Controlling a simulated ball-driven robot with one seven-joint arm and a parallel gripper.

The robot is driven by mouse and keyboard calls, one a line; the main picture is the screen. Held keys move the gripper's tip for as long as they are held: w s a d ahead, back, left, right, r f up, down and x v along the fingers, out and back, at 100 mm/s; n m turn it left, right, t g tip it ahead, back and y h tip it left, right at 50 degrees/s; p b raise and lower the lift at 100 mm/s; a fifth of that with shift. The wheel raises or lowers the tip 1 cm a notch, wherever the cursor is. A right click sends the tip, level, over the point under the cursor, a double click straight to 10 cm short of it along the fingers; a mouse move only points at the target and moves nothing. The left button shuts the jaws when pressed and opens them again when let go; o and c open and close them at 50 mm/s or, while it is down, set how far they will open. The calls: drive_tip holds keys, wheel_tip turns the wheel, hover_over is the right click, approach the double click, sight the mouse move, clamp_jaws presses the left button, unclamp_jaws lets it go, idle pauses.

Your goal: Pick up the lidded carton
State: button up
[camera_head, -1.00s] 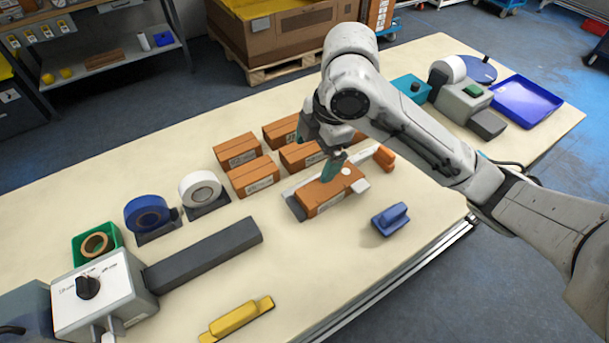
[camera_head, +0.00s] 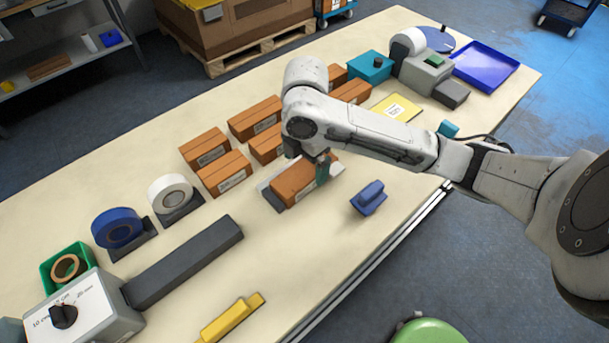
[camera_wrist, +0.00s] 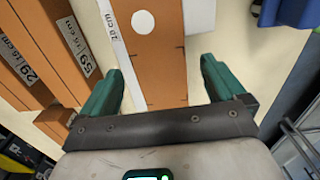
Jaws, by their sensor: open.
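In the wrist view my gripper (camera_wrist: 160,80) is open, with one teal finger on each side of the carton. I cannot tell whether the fingers touch it.
Several similar cartons (camera_head: 224,174) stand just behind it. A blue block (camera_head: 368,198) lies in front to the right. Tape rolls (camera_head: 171,193), a dark grey bar (camera_head: 185,262) and a yellow block (camera_head: 231,318) are to the left. A blue tray (camera_head: 486,66) is far right.

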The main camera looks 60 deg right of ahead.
drive_tip(key=shift+f, duration=1.35)
drive_tip(key=shift+c, duration=0.4)
drive_tip(key=c, duration=1.1)
